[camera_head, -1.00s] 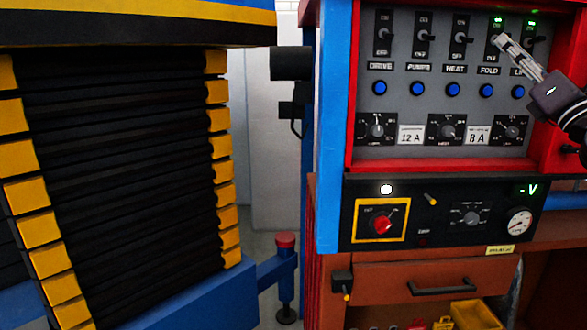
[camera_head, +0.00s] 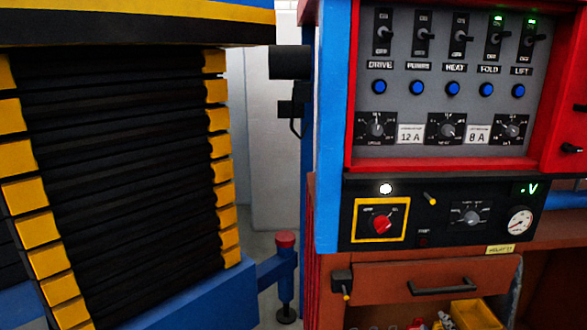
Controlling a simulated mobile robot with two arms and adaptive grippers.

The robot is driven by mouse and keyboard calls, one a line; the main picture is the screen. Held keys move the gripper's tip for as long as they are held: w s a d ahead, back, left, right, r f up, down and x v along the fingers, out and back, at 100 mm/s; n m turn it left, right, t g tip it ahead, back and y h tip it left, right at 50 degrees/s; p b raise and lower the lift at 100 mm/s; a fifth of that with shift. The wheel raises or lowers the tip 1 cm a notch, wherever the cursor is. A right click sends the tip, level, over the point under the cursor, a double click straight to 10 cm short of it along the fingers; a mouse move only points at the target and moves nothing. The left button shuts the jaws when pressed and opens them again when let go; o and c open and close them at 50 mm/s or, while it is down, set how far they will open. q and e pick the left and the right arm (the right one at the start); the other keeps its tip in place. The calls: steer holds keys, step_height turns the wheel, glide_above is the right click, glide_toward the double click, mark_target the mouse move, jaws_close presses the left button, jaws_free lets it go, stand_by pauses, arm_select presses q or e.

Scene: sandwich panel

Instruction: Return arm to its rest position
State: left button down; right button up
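Neither of my grippers shows in the head view now. The grey switch panel (camera_head: 400,100) in its red frame is unobstructed. The fold switch (camera_head: 497,38) and the lift switch (camera_head: 529,40) each have a green light lit above them. The drive switch (camera_head: 383,36), pumps switch (camera_head: 422,38) and heat switch (camera_head: 460,38) show no green light. A row of blue buttons (camera_head: 452,88) sits under the labels.
A black lower panel (camera_head: 440,232) holds a red knob (camera_head: 382,224) and a gauge (camera_head: 519,221). Below is a brown drawer (camera_head: 385,284) with a black handle. A large black bellows with yellow edges (camera_head: 125,160) fills the left. A red-topped blue post (camera_head: 286,262) stands between.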

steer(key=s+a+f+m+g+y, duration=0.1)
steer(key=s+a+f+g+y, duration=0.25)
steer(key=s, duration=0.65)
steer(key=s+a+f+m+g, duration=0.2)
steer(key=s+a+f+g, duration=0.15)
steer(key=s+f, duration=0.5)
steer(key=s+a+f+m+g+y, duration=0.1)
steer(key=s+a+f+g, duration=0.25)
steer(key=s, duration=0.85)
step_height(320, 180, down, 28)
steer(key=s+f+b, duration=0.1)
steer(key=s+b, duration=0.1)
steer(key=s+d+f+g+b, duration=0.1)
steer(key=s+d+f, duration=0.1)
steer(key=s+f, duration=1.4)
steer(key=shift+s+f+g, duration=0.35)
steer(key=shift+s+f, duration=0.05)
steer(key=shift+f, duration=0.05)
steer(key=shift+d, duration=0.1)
